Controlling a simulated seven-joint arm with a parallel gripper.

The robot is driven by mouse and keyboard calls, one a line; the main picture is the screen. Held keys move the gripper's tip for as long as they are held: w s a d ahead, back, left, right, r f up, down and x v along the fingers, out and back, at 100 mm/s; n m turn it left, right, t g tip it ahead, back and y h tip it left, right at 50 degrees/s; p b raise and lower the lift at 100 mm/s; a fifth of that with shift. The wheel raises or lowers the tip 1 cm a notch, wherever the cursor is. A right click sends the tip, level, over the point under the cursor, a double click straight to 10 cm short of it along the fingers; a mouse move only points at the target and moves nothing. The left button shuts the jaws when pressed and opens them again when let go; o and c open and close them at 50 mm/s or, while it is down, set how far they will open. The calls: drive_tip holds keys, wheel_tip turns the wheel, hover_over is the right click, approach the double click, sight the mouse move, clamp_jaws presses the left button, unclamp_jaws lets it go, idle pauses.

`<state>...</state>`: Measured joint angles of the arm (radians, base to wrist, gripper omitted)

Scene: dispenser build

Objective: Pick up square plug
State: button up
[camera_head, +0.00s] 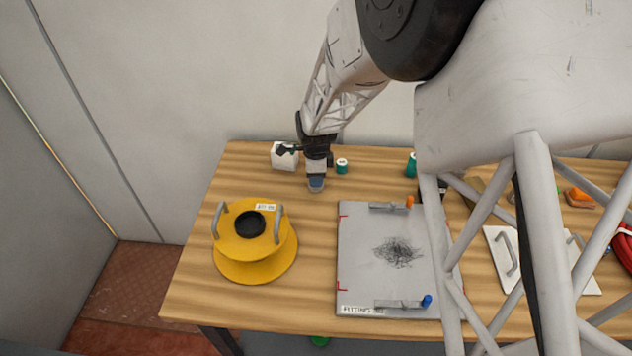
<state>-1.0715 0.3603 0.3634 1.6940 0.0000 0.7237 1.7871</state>
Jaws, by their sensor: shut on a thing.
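My gripper (316,176) points down over the back left part of the wooden table, between the white block and a green cylinder. It is shut on a small blue-grey piece (316,185), which I take to be the square plug. The piece shows just below the dark fingers, and its upper part is hidden by them. I cannot tell whether it touches the tabletop or hangs just above it.
A yellow dispenser (232,262) with two handles stands front left on the table (190,290). A white block (284,160) and a green cylinder (342,166) flank my gripper. A grey fitting plate (360,270) with clamps lies in the middle. My arm hides much of the right side.

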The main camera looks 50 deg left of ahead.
drive_tip(key=shift+r, duration=0.75)
wheel_tip(320, 180, up, 2)
drive_tip(key=shift+r, duration=0.1)
drive_tip(key=s+d, duration=0.2)
drive_tip(key=d, duration=0.2)
drive_tip(key=s+d+r, duration=0.1)
drive_tip(key=s+d, duration=0.2)
drive_tip(key=d, duration=0.2)
drive_tip(key=s+d, duration=0.3)
drive_tip(key=d, duration=0.1)
drive_tip(key=shift+d+r, duration=0.2)
drive_tip(key=shift+d, duration=0.15)
drive_tip(key=a+r, duration=0.7)
drive_tip(key=a, duration=0.6)
drive_tip(key=shift+w+a+m, duration=0.25)
drive_tip(key=shift+m, duration=0.15)
